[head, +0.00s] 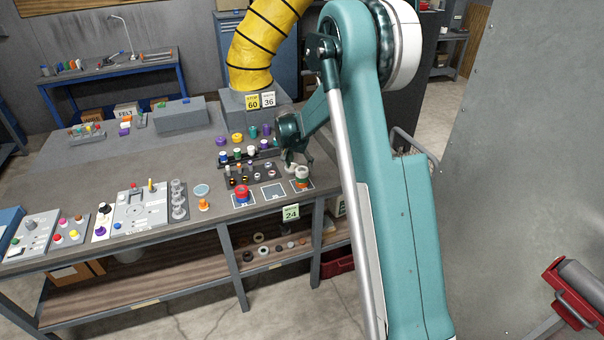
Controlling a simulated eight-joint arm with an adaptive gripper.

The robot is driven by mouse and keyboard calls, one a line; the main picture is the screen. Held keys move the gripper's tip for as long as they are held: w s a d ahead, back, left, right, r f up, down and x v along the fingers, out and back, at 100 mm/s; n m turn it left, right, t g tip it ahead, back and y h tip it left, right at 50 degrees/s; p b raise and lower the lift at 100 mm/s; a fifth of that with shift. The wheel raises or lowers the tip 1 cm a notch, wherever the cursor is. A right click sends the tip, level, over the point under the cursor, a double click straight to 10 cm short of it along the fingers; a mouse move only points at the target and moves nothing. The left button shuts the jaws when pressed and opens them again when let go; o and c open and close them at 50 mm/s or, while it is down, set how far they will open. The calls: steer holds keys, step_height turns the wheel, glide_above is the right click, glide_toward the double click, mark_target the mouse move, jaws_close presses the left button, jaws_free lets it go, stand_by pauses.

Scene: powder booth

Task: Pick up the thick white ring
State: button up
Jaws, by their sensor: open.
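My gripper (289,158) is over the right end of the bench, pointing down and open. Its fingers are small and dark in this view. Just below and beside it is a small whitish piece (291,168), partly hidden by the fingers; I cannot tell whether they touch it. Right of that, a stack with a white ring-like top (302,170) over green and orange parts stands on a marked square near the bench's front edge. At this size I cannot tell which white piece is the thick ring.
The bench (190,150) holds a dark rack (252,174) of small pegs, a red-and-blue stack (241,194), an orange piece (203,204) and grey fixture boards (145,206). A yellow duct (262,45) rises behind. Several rings lie on the lower shelf (205,268).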

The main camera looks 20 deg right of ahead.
mark_target(301, 169)
steer(key=shift+f, duration=0.1)
stand_by(0.3)
steer(key=shift+p+x, duration=0.4)
steer(key=shift+x, duration=2.2)
steer(key=shift+w, duration=0.1)
steer(key=c, duration=1.1)
